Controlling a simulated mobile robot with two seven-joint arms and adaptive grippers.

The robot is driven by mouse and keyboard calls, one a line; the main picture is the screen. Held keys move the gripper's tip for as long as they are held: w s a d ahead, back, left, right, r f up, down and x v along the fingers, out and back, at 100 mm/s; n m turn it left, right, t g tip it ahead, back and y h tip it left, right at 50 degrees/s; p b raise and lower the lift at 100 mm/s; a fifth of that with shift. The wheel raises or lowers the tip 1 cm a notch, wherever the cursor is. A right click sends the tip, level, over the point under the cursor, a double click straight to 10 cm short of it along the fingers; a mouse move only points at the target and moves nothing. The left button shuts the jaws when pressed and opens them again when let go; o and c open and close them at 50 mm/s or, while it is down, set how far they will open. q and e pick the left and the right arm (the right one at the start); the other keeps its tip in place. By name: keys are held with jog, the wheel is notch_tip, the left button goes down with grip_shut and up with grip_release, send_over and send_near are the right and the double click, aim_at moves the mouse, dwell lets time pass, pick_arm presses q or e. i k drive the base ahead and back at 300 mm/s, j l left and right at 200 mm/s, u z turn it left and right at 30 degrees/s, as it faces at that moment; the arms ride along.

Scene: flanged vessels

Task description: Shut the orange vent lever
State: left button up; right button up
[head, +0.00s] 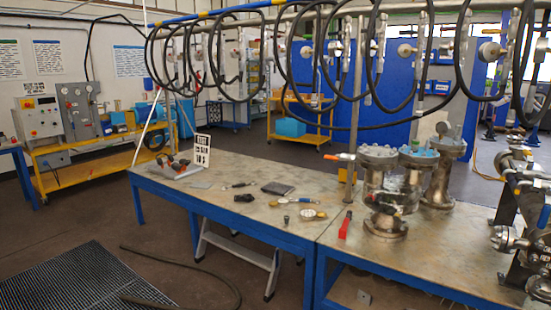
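An orange lever (344,156) sticks out to the left from the top of a flanged metal vessel (378,158) at the back of the bench's right part. It looks roughly level, and its valve body is too small to make out. A second vessel with a blue-topped flange (418,158) stands close to the right, and another metal vessel (447,160) is behind it. Neither of my grippers shows in the head view.
Metal valve fittings (520,220) crowd the right edge. Black hoses (300,95) hang above the bench. Small tools lie on the left part (225,170).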

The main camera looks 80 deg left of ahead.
aim_at(326, 157)
jog(key=j+u, duration=0.1)
jog(key=u, duration=2.2)
jog(key=i+z, duration=0.1)
jog(key=i, duration=0.65)
jog(key=i+j+z, duration=0.1)
jog(key=i, duration=0.65)
jog(key=j, duration=0.1)
